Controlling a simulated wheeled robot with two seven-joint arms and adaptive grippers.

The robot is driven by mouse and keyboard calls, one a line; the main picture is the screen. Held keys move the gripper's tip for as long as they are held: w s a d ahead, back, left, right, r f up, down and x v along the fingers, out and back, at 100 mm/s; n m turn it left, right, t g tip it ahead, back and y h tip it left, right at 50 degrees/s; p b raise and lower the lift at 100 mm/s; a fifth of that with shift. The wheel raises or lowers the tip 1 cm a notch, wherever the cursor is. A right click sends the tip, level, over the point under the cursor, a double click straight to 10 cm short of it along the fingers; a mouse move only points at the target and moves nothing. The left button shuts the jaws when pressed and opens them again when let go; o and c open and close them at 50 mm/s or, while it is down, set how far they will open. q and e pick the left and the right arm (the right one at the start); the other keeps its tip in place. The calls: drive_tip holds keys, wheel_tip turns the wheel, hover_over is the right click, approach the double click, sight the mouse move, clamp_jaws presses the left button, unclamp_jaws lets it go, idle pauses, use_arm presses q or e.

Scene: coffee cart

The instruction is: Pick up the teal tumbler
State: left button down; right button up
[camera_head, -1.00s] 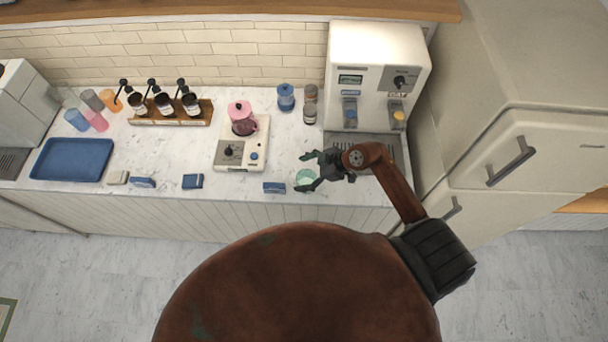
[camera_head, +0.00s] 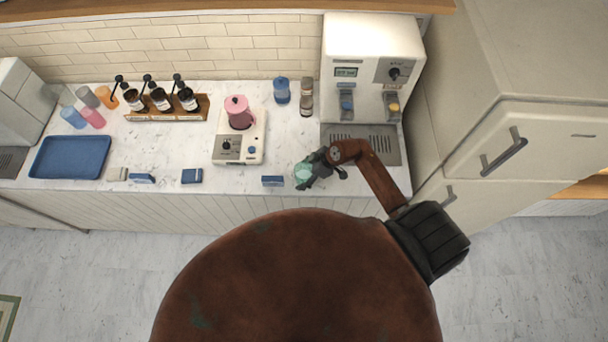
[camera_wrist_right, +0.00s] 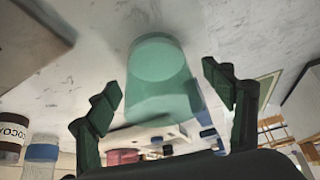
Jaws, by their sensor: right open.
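The teal tumbler (camera_head: 302,173) stands on the marble counter near its front edge, below the white drink machine. In the right wrist view the tumbler (camera_wrist_right: 160,85) is between the two dark green fingers, with a gap on each side. My right gripper (camera_head: 312,172) is at the tumbler and partly covers it in the head view. The right gripper (camera_wrist_right: 170,100) is open and not closed on anything. My left gripper is not in view.
A blue box (camera_head: 272,181) lies just left of the tumbler. The white blender base (camera_head: 239,150) with a pink jug (camera_head: 239,112) stands further left. The dispenser (camera_head: 371,75) and its drip tray (camera_head: 385,145) are behind and right. A blue tray (camera_head: 70,157) is far left.

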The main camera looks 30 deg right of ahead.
drive_tip(key=shift+c, duration=0.3)
drive_tip(key=c, duration=1.4)
